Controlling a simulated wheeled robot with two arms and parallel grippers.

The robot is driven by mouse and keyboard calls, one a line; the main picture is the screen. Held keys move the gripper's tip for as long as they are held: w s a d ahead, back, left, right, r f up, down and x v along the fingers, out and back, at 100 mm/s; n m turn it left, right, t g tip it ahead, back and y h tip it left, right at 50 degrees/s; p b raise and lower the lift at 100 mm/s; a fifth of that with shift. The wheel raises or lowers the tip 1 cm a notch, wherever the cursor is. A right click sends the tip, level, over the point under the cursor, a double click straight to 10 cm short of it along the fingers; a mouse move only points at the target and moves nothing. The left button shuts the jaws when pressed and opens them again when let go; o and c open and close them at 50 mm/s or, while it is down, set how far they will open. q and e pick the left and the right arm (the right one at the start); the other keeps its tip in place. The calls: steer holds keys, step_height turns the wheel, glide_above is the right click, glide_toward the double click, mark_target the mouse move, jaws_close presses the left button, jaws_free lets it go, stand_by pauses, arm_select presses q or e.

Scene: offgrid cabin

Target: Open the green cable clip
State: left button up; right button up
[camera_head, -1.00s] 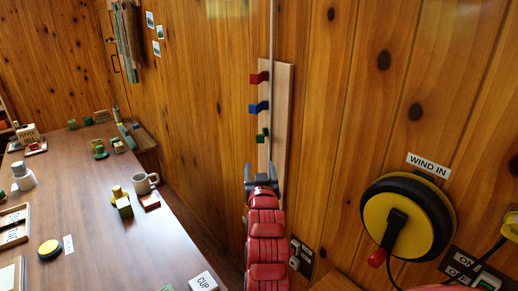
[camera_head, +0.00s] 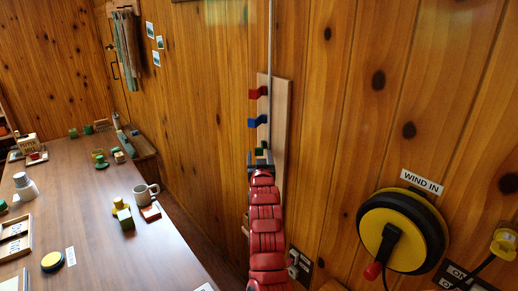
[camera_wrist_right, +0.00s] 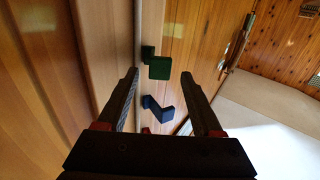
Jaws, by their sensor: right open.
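The green cable clip (camera_head: 261,151) sits lowest of three clips on a pale wooden board (camera_head: 280,115) on the wall. My right gripper (camera_head: 261,160) is right at it in the head view and hides part of it. In the right wrist view, the green clip (camera_wrist_right: 159,68) shows as a dark green block between and beyond the open fingertips of my right gripper (camera_wrist_right: 160,74). Nothing is held, and I cannot tell whether a finger touches the clip. My left gripper is not in view.
A blue clip (camera_head: 257,121) and a red clip (camera_head: 258,93) are above the green one, beside a thin grey cable (camera_head: 270,45). A yellow-black reel (camera_head: 402,230) is on the wall at right. The table (camera_head: 100,210) with a mug (camera_head: 145,192) is at left.

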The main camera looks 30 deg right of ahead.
mark_target(259, 152)
steer(key=shift+p+x, duration=0.3)
steer(key=shift+x, duration=1.65)
jaws_close()
